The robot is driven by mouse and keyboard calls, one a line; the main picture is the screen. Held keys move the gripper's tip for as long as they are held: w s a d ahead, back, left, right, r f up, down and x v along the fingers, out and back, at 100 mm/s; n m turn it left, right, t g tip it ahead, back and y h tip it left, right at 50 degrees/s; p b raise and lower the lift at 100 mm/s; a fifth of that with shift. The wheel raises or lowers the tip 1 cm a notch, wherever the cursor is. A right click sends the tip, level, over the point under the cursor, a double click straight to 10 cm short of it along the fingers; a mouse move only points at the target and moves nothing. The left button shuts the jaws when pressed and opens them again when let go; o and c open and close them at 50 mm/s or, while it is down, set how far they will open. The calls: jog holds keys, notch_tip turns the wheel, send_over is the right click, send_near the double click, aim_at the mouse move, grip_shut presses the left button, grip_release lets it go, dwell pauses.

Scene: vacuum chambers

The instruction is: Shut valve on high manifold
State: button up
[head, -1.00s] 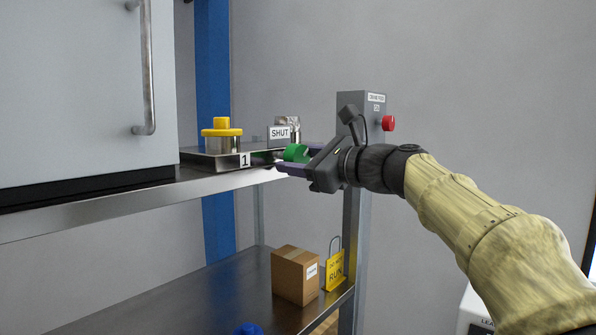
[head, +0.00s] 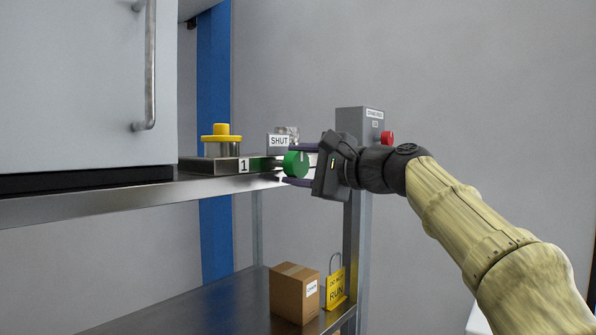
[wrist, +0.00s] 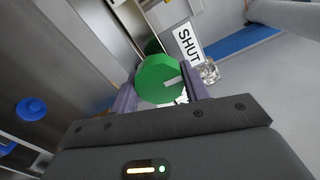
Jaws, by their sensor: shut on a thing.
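A green round valve knob (head: 296,164) is at the right end of the manifold (head: 215,168), a metal block labelled 1 on the upper shelf. My gripper (head: 298,166) is shut on the knob, one finger above it and one below. The wrist view shows the green knob (wrist: 159,78) between the two purple fingers, with a white pointer mark on its face. A white sign reading SHUT (head: 279,141) stands just behind and above the knob; it also shows in the wrist view (wrist: 189,46). The stem behind the knob is mostly hidden.
A yellow-topped fitting (head: 222,140) stands on the manifold. A large grey chamber (head: 80,80) fills the left. A red button (head: 387,138) is on a grey post box close behind my wrist. A cardboard box (head: 295,292) and yellow tag (head: 335,288) are on the lower shelf.

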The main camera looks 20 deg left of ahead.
jog(key=shift+n, duration=0.4)
jog(key=o, duration=1)
jog(key=shift+s+d+f+b, duration=0.1)
jog(key=shift+d+b, duration=0.3)
jog(key=shift+d, duration=0.1)
jog(key=b+v, duration=0.6)
jog(key=v, duration=1)
jog(key=shift+d, duration=0.2)
jog(key=shift+s, duration=0.1)
